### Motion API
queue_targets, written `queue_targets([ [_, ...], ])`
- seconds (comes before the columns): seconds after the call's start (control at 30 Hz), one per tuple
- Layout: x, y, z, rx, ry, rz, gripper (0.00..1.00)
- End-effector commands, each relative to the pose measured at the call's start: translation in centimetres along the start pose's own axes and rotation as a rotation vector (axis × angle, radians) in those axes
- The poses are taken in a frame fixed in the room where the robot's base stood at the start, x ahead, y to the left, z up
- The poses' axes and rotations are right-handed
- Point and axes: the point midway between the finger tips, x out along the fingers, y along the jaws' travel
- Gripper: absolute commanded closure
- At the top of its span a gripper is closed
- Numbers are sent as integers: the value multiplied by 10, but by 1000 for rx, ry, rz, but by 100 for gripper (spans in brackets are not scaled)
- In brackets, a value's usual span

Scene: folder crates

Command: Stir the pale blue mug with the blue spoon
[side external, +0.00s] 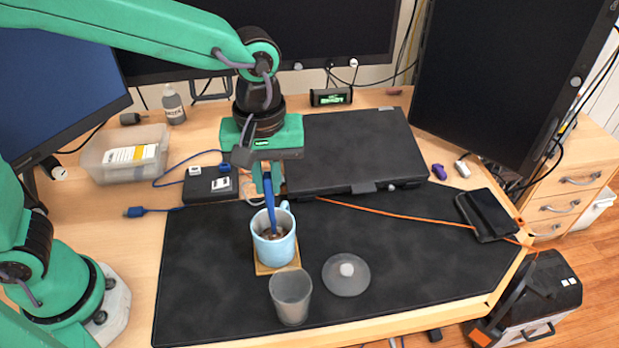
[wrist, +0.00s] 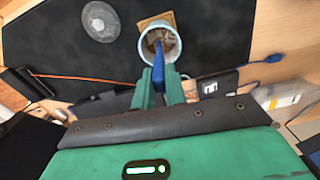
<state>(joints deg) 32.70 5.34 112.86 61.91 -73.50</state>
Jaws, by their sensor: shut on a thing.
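The pale blue mug (side external: 275,248) stands upright on a small wooden coaster (side external: 279,268) on the black desk mat. It holds something brown inside. The blue spoon (side external: 269,205) is in my gripper (side external: 267,178), which is shut on its handle above the mug. The spoon is nearly upright, and its lower end reaches into the mug. In the wrist view, my gripper (wrist: 159,88) holds the spoon (wrist: 158,68) with its lower end inside the mug (wrist: 145,45). The spoon's tip is hidden in the brown contents.
A grey cup (side external: 291,297) stands in front of the mug. A round clear lid (side external: 346,275) lies to its right. A black case (side external: 350,150) lies behind. A clear bin (side external: 123,155) stands at the left. The mat's right part is mostly free, crossed by an orange cable (side external: 400,212).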

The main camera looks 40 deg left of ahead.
Motion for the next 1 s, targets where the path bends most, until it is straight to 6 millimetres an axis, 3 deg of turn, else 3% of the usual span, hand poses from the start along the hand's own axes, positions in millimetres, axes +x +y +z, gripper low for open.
queue_targets([
  [0.4, 33, 0, 0, 0, 0, -1, 100],
  [1.0, 36, 0, 1, 0, 0, 1, 100],
])
